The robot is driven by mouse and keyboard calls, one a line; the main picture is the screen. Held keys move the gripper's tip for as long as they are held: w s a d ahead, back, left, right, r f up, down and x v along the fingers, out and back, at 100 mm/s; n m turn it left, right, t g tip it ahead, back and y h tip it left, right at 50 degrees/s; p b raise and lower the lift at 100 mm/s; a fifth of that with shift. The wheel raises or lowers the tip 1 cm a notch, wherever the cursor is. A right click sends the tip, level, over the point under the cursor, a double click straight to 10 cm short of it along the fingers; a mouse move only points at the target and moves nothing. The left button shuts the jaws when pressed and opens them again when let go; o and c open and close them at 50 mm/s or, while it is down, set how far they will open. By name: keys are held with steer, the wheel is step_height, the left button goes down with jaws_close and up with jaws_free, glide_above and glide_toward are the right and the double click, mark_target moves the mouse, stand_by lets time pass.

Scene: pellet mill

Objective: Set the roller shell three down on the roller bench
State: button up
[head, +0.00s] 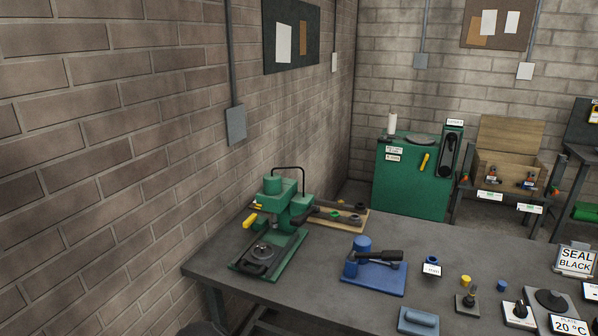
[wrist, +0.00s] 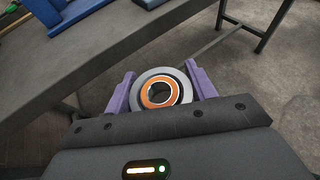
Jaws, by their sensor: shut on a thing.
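In the wrist view my gripper (wrist: 159,76) has its two purple fingers closed on the sides of a round ring-shaped part, the roller shell (wrist: 139,91). It has a pale grey outer rim, an orange inner ring and a dark bore facing the camera. No number shows on it. The shell is held in the air, with bare floor behind it and a dark grey bench top (wrist: 95,75) beyond to the upper left. In the head view a long dark grey bench (head: 323,255) stands ahead; I cannot tell whether it is the roller bench. My gripper and the shell are outside the head view.
A green cabinet (head: 412,180) stands behind. Bare bench top shows around the blue fixture.

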steer(key=w+d+n+t+y, duration=0.3)
steer(key=w+n+t+y, duration=0.1)
steer(key=n+y, duration=0.15)
steer(key=s+a+f+n+t+y, duration=0.1)
steer(key=s+a+f+n+y, duration=0.1)
steer(key=a+f+n+y, duration=0.1)
steer(key=shift+s+f+n+y, duration=0.25)
steer(key=shift+f+n+y, duration=0.6)
steer(key=shift+f+y, duration=0.15)
